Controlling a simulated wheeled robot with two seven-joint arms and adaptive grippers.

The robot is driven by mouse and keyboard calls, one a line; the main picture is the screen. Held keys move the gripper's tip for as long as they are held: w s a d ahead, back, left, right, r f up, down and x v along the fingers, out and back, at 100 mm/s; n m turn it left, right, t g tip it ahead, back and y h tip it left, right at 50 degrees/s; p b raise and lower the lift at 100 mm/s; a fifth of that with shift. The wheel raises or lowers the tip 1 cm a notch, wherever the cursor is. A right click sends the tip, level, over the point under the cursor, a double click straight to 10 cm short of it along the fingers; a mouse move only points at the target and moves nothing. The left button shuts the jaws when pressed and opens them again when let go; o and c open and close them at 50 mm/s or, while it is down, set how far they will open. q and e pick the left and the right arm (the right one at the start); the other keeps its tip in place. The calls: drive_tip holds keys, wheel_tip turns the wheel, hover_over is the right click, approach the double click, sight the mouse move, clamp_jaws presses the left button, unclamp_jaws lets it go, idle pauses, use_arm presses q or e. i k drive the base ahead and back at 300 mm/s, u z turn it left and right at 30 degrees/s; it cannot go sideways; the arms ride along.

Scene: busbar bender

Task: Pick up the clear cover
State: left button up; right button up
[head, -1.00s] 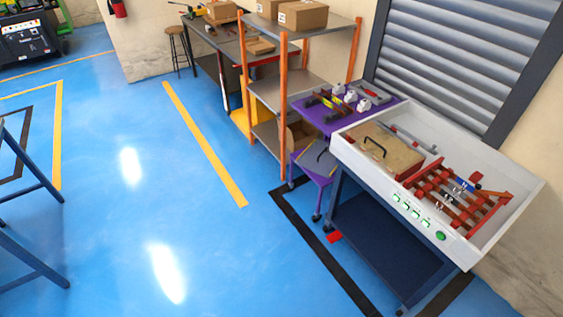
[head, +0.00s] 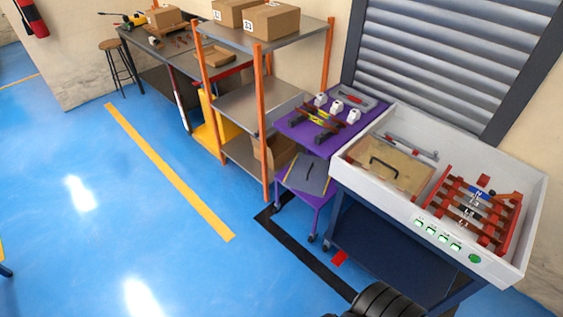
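A flat tan panel with a black bar handle (head: 405,182) lies in the left part of the white-walled bender tray; it looks like the clear cover, though I cannot tell if it is see-through. Neither of my grippers shows in the head view. A black ribbed shape at the bottom edge seems to be part of my arm.
The white bender box (head: 345,178) stands on a dark blue stand with green buttons on its front. A purple cart (head: 345,129) with tools stands left of it, then an orange-post shelf (head: 262,120) with cartons.

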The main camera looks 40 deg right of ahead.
sight(308, 174)
drive_tip(key=z, duration=0.1)
drive_tip(key=i, duration=1.7)
drive_tip(key=z, duration=0.95)
drive_tip(key=i, duration=0.85)
drive_tip(key=z, duration=1)
